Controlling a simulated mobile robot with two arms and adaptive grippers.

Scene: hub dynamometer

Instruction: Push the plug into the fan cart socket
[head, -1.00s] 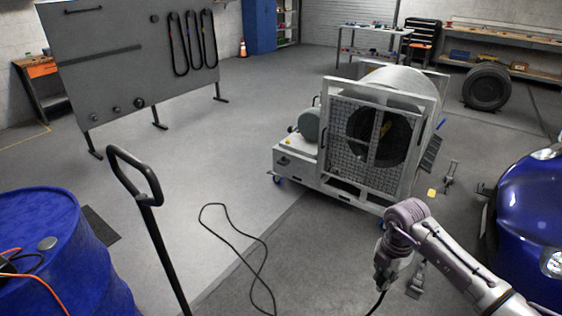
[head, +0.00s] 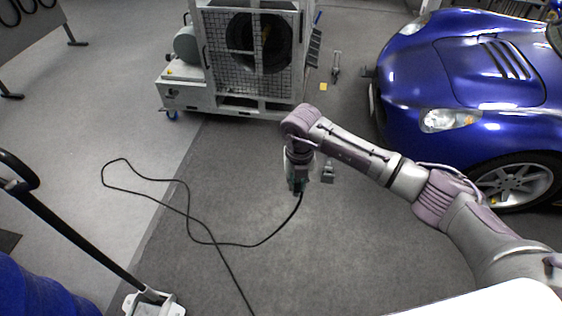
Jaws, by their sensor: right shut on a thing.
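The fan cart (head: 240,60) stands at the top centre, with a mesh grille in front of a round dark fan and a pale base on wheels. A small dark fitting (head: 172,92) shows on the left front of its base; I cannot tell if it is the socket. My right gripper (head: 297,188) points down over the floor in front of the cart, shut on the plug at the end of the black cable (head: 262,243). The plug itself is mostly hidden by the fingers. The cable runs down and loops across the floor. My left gripper is not in view.
A blue car (head: 450,75) stands at the right. A black handle (head: 85,238) on a white base and a blue drum (head: 35,290) are at the lower left. A yellow square (head: 323,87) lies right of the cart. Grey floor is open left of the cable.

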